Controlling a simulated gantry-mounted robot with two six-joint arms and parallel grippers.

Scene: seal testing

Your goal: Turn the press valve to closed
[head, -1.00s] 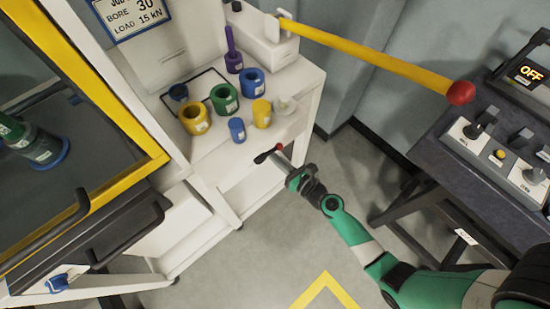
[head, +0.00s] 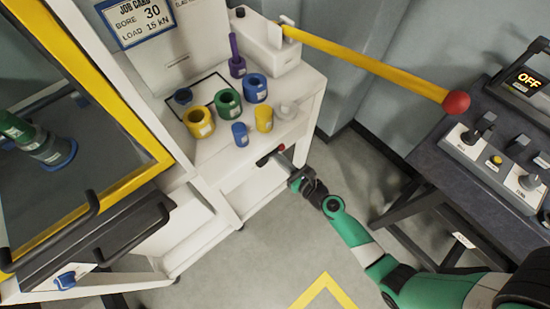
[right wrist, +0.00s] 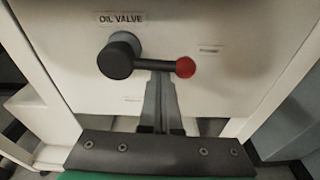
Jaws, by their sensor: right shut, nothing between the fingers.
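The oil valve, with a black round hub and a black lever ending in a red knob, is on the white front panel of the cart. In the right wrist view the valve (right wrist: 118,57) has its lever pointing right, the red knob (right wrist: 185,67) at its end. In the head view the red knob (head: 281,148) shows beside my right gripper (head: 276,158), which partly hides the lever. In the right wrist view my right gripper (right wrist: 158,82) is shut and empty, its fingertips at the lever's underside; whether they touch I cannot tell. My left gripper is out of view.
Several coloured rings and cylinders, including a yellow ring (head: 199,121), stand on the cart top (head: 222,165) above the valve. A yellow bar with a red ball (head: 456,103) reaches right over the floor. A control desk (head: 430,155) stands at right. A yellow-framed press window is left.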

